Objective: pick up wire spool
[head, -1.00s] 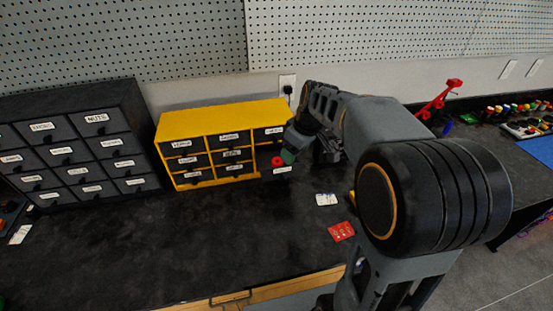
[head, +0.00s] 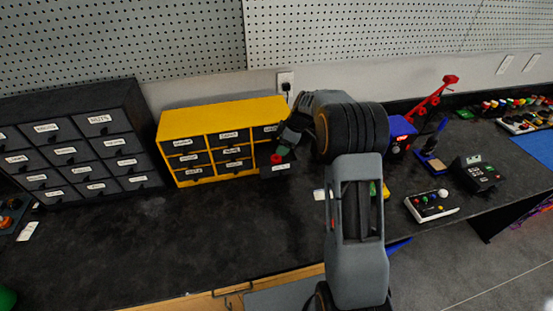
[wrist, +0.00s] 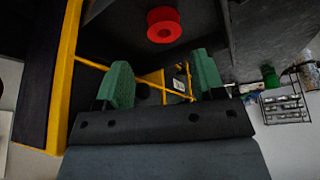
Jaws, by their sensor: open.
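The wire spool is most likely the small red ring-shaped thing (head: 277,159) with a dark centre, at the right end of the yellow drawer cabinet (head: 195,122). It appears to lie in a black drawer (head: 281,170) that sticks out of the cabinet. In the wrist view the red spool (wrist: 164,26) is at the top, on a dark surface. My gripper (wrist: 163,80) has two green fingers, spread apart with nothing between them. The spool lies outside the fingers, apart from both. In the head view my gripper (head: 286,144) is just above the spool, partly hidden by my arm.
A black drawer cabinet (head: 75,100) stands at the left. A blue box (head: 400,132), a red crane-like thing (head: 430,98) and a white button panel (head: 431,205) are at the right. The middle of the black worktop (head: 180,235) is clear.

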